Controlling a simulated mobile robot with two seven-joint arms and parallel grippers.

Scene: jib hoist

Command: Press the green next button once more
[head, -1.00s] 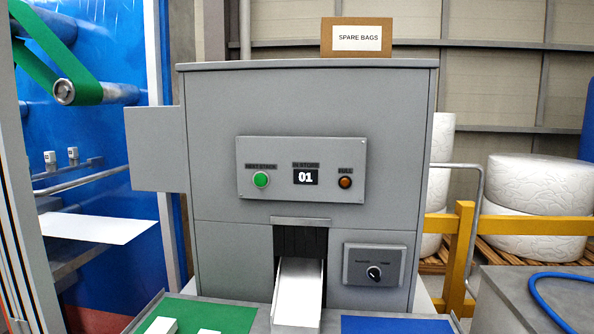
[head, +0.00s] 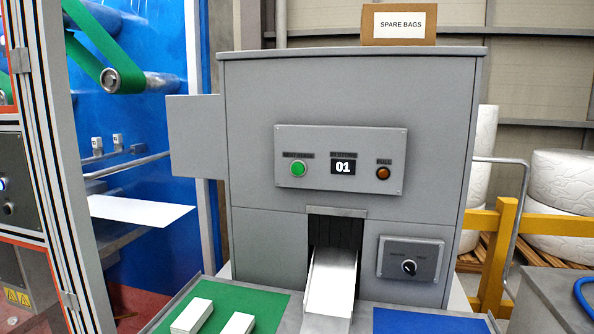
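The round green button (head: 298,168) sits at the left of a grey control panel (head: 320,185) on the front of a grey cabinet. A small dark display (head: 343,168) beside it reads 01. An amber round lamp or button (head: 383,173) labelled FULL is at the panel's right. The label above the green button is too blurred to read surely. Neither of my grippers shows in the head view.
Below the panel, a white chute (head: 331,282) comes out of a dark opening. A green mat (head: 262,304) with white blocks (head: 192,316) lies left of it, a blue mat (head: 425,321) right. A rotary knob (head: 409,267) is on a lower panel. A SPARE BAGS box (head: 400,25) stands on top.

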